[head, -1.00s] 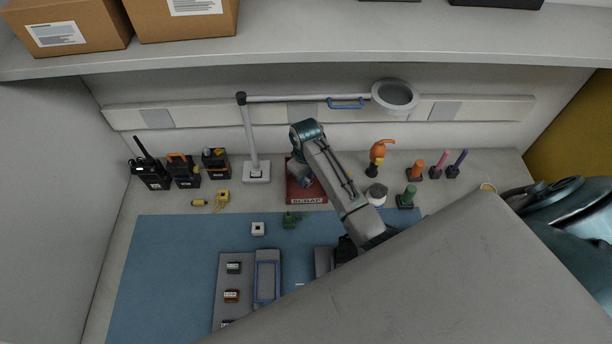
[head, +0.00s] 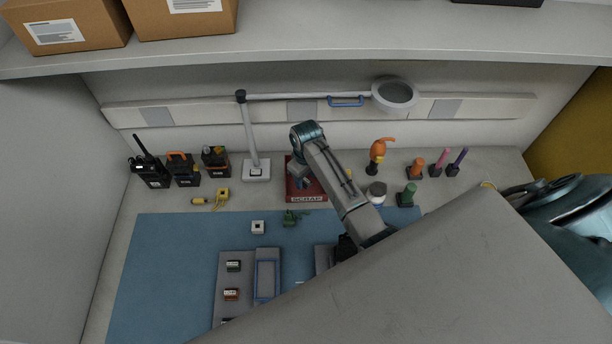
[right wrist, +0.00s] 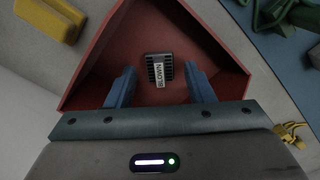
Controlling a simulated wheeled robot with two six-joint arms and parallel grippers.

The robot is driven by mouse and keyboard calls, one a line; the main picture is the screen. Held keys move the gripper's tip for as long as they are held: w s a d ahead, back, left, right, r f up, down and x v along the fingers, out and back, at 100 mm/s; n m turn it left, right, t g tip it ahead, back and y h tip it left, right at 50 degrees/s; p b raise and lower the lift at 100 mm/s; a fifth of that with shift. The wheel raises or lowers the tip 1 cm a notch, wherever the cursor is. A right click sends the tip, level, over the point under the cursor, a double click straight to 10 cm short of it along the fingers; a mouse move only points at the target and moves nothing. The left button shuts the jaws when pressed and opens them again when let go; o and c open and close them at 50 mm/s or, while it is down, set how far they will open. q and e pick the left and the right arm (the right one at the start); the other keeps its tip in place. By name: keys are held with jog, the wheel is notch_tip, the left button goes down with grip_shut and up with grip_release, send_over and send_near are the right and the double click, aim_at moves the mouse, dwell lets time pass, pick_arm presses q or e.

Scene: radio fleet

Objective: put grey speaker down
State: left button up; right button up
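The grey speaker (right wrist: 153,69) has a slatted face and a white label reading BLOWN. In the right wrist view it lies inside the red scrap bin (right wrist: 103,52). The bin also shows in the head view (head: 312,198), with SCRAP on its front. My right gripper (right wrist: 160,74) is open over the bin, its two blue fingers on either side of the speaker with a gap to each. In the head view my right gripper (head: 301,178) is over the bin, and the speaker is hidden. My left gripper is not in view.
A lamp stand (head: 256,170) is left of the bin, with radios (head: 185,170) beyond it. A yellow tool (head: 211,200) and a green part (head: 293,218) lie nearby. A white jar (head: 376,192) stands to the right. The blue mat (head: 160,260) has free room at left.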

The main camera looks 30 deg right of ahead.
aim_at(306, 180)
notch_tip(306, 180, up, 13)
jog(key=shift+r, duration=0.15)
dwell(0.4)
jog(key=shift+a, duration=0.1)
dwell(0.4)
